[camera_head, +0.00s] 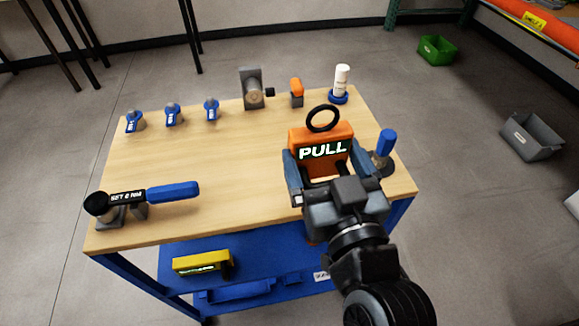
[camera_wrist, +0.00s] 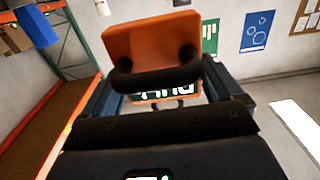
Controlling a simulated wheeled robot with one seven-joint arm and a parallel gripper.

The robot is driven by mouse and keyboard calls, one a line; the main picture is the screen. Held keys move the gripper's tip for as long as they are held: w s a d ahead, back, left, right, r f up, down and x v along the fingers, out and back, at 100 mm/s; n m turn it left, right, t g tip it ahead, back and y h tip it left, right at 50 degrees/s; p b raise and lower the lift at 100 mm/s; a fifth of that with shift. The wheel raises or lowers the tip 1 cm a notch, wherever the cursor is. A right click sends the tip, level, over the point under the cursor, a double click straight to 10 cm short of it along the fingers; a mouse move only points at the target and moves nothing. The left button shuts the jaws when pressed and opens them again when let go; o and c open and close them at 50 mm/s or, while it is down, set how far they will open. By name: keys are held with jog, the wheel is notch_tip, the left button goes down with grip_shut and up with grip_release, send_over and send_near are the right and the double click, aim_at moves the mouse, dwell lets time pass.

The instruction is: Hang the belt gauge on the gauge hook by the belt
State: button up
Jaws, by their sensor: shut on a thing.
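The belt gauge, an orange block with a lit "PULL" display and a black ring on top (camera_head: 320,143), is held upright above the right part of the table. My gripper (camera_head: 318,180) is shut on it, with a blue-grey finger at each side. In the wrist view the orange body (camera_wrist: 145,42) shows between the fingers, with a black bar across it and part of the lettering. A grey upright plate (camera_head: 249,82) with a round boss and a small dark knob stands at the table's back; I cannot tell if it is the gauge hook.
A wooden-topped cart (camera_head: 190,160) holds several small blue-based parts, an orange-topped piece (camera_head: 296,90), a white bottle (camera_head: 341,80), a blue-handled tool (camera_head: 384,144) and a torque wrench (camera_head: 172,192). A yellow device (camera_head: 200,262) lies on the lower shelf. The table's middle is clear.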

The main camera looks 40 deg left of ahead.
jog(key=a+f, duration=0.1)
jog(key=a, duration=0.1)
jog(key=a+f, duration=0.1)
jog(key=a, duration=0.1)
jog(key=a+f+p, duration=0.1)
jog(key=a, duration=0.1)
jog(key=shift+w+a+f, duration=0.15)
jog(key=shift+w+f, duration=0.05)
jog(key=shift+f, duration=0.15)
jog(key=shift+f+b, duration=0.4)
jog(key=shift+f, duration=1.45)
jog(key=shift+f, duration=0.1)
jog(key=shift+f, duration=0.15)
jog(key=o, duration=0.7)
jog(key=shift+o, duration=0.2)
